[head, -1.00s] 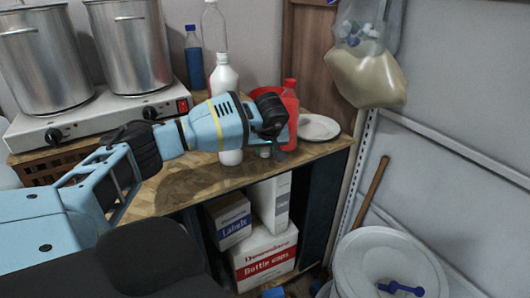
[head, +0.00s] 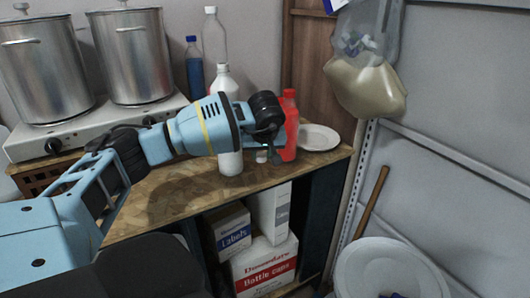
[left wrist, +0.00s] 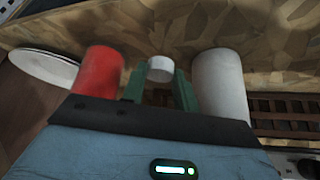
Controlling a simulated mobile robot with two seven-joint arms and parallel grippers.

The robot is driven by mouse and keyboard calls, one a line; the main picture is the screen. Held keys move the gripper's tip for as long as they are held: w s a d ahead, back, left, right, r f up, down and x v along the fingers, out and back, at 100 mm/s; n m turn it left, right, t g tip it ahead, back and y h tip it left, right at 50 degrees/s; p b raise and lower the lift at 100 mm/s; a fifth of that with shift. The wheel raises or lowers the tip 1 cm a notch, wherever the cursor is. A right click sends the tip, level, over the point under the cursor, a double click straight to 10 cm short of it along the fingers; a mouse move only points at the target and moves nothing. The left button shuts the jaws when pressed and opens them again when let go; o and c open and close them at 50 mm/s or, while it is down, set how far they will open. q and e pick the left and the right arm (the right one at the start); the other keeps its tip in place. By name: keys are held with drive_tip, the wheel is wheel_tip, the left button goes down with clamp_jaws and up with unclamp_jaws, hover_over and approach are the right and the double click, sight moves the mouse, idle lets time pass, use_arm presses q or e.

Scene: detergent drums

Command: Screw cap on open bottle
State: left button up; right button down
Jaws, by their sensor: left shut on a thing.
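My left gripper (head: 268,154) is low over the wooden table, between the white bottle and the red bottle. In the left wrist view its green fingers (left wrist: 159,88) are shut on a small white cap (left wrist: 160,69). The cap shows faintly in the head view (head: 262,156). The white bottle (head: 230,163) stands upright, partly hidden behind my gripper; it also shows in the left wrist view (left wrist: 220,85). The red bottle (head: 290,125) stands to the right of the fingers and shows in the left wrist view (left wrist: 97,75). My right gripper is not in view.
A clear bottle (head: 213,40) and a blue bottle (head: 194,70) stand at the back. A hot plate (head: 90,130) with two steel pots is at the left. A white plate (head: 318,138) lies right of the red bottle. Boxes (head: 265,265) sit below the table.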

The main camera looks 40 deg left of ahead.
use_arm(q)
drive_tip(key=s+d+r, duration=0.1)
drive_tip(key=s+d, duration=0.4)
drive_tip(key=s, duration=0.7)
drive_tip(key=shift+r, duration=0.1)
drive_tip(key=d+f+m+h, duration=0.1)
drive_tip(key=d+m, duration=0.2)
drive_tip(key=d, duration=0.4)
drive_tip(key=w+d+f+m+t+h, duration=0.1)
drive_tip(key=d+f+m+h, duration=0.1)
drive_tip(key=d, duration=0.6)
drive_tip(key=d+f+m+t+h, duration=0.1)
drive_tip(key=d+f+m, duration=0.1)
drive_tip(key=d+m, duration=0.3)
drive_tip(key=shift+w+d+h, duration=0.15)
drive_tip(key=shift+d+h, duration=0.15)
drive_tip(key=shift+d, duration=0.9)
